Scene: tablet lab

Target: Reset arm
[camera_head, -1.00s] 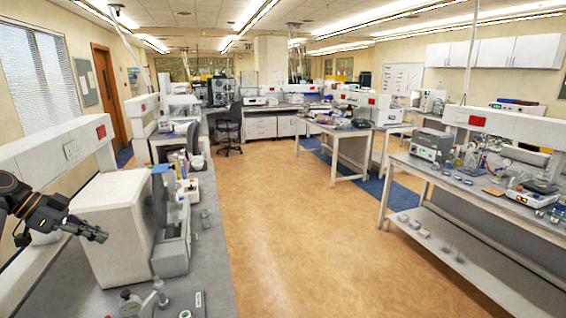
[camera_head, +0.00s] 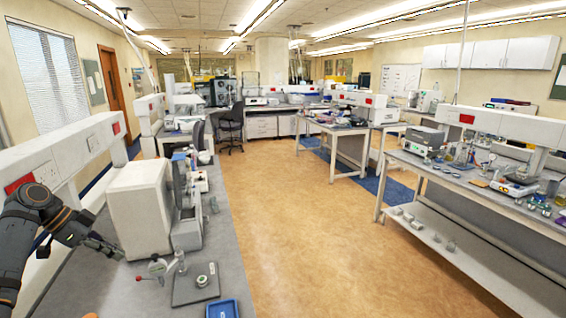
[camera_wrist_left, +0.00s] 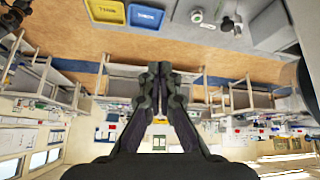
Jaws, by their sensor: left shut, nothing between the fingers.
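My left gripper (camera_head: 112,250) is at the lower left of the head view, in front of the white boxy instrument (camera_head: 138,208) on the left bench. It is shut and empty. In the left wrist view its dark fingers (camera_wrist_left: 158,70) are together with nothing between them, and the room appears upside down. My left arm comes in from the left edge, beside the white shelf unit.
The grey left bench (camera_head: 222,268) holds a small stand with a red knob (camera_head: 157,267), a scale-like plate (camera_head: 196,288) and a blue tray (camera_head: 222,309). The wrist view also shows a yellow tray (camera_wrist_left: 105,10). The right bench (camera_head: 440,178) carries several instruments. The brown floor between is clear.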

